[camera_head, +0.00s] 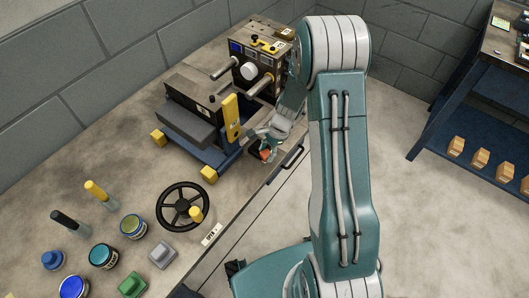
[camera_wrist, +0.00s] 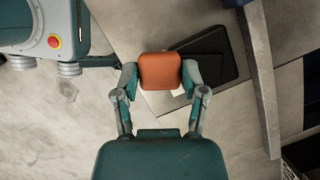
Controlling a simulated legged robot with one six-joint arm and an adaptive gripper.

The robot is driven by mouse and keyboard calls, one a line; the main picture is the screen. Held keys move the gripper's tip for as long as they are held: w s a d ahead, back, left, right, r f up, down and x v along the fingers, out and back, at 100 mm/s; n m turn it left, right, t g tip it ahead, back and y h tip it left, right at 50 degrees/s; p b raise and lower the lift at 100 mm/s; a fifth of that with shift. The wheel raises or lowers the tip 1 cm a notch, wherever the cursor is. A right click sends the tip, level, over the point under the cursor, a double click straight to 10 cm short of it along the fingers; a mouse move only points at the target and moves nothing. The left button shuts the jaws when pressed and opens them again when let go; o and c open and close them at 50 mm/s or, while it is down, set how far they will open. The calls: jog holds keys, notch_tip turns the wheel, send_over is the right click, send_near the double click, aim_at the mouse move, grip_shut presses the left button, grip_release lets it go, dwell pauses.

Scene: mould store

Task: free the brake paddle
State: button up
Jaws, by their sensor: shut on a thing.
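The orange-red brake paddle (camera_wrist: 160,70) is a rounded block in the wrist view. My gripper (camera_wrist: 160,84) has a finger on each side of it and is shut on it. In the head view the paddle (camera_head: 265,155) shows as a small orange patch, mostly hidden below my gripper (camera_head: 266,147). It is at the right side of a blue carriage (camera_head: 212,157) that bears a dark mould block (camera_head: 190,117). How the paddle joins the carriage is hidden.
A yellow upright lever (camera_head: 231,117) stands close left of my gripper. A dark machine with rods (camera_head: 262,68) stands behind. A blue rack (camera_head: 440,115) is at right; open floor lies between.

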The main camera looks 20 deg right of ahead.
jog(key=n, duration=0.1)
jog(key=d+n+g, duration=0.1)
jog(key=n, duration=0.1)
jog(key=shift+w+d+f+n+g, duration=0.2)
jog(key=shift+f+n+g, duration=0.1)
jog(key=shift+n, duration=0.1)
jog(key=n, duration=0.1)
jog(key=n+h, duration=0.1)
jog(key=shift+w+d+n+g, duration=0.4)
jog(key=n, duration=0.1)
jog(key=w+n+h, duration=0.1)
jog(key=shift+d+n+g, duration=0.3)
jog(key=shift+g, duration=0.1)
jog(key=shift+w+d+n+h, duration=0.15)
jog(key=shift+w+n+h, duration=0.2)
jog(key=shift+n, duration=0.55)
jog(key=shift+w+d+n+h, duration=0.1)
jog(key=shift+w+n+h, duration=0.2)
jog(key=shift+n, duration=0.6)
jog(key=shift+c, duration=0.2)
jog(key=o, duration=1.2)
jog(key=shift+c, duration=0.2)
jog(key=shift+w+r, duration=0.1)
jog(key=shift+w, duration=0.05)
